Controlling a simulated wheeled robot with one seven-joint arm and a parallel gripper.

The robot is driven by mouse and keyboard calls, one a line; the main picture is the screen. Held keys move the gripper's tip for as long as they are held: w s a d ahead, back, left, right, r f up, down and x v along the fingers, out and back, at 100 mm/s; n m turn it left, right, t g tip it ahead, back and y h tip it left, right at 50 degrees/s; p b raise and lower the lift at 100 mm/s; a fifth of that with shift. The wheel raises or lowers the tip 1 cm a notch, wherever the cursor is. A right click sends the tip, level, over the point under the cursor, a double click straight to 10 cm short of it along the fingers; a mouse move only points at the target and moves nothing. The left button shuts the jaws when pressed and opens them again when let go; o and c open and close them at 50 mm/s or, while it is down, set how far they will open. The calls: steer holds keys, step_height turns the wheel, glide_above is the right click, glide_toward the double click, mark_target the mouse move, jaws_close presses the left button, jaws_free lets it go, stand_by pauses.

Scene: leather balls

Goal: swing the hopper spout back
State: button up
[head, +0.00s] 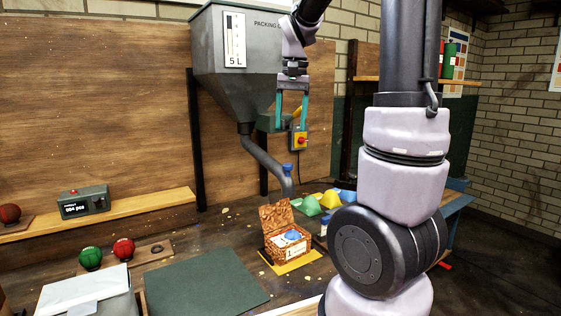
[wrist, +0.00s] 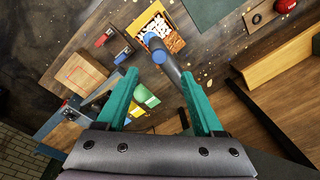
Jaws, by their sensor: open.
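The grey hopper (head: 238,60) hangs on the wooden back wall, with a 5 L gauge on its front. Its grey spout (head: 262,157) bends down to the right and ends above a wicker box (head: 273,243). A blue knob (head: 287,169) shows near the spout's lower end. My gripper (head: 291,110) is open and empty, fingers down, above the spout and apart from it. In the wrist view the spout (wrist: 174,74) shows between my teal fingers (wrist: 160,75), lower down. Its blue part (wrist: 160,57) points toward the open wicker box (wrist: 175,43).
The box stands on a yellow mat (head: 299,261), lid raised, with white and blue contents. Green and yellow pieces (head: 308,205) lie behind the box. A dark green mat (head: 205,285) is clear.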

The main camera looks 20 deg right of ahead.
mark_target(288, 164)
steer(key=shift+g+h, duration=0.3)
steer(key=shift+g, duration=0.1)
steer(key=f, duration=0.4)
steer(key=w+f, duration=0.1)
steer(key=f, duration=0.3)
steer(key=w+f, duration=0.1)
steer(key=f, duration=0.3)
steer(key=shift+d, duration=0.1)
steer(key=shift+r, duration=0.1)
jaws_close()
stand_by(0.7)
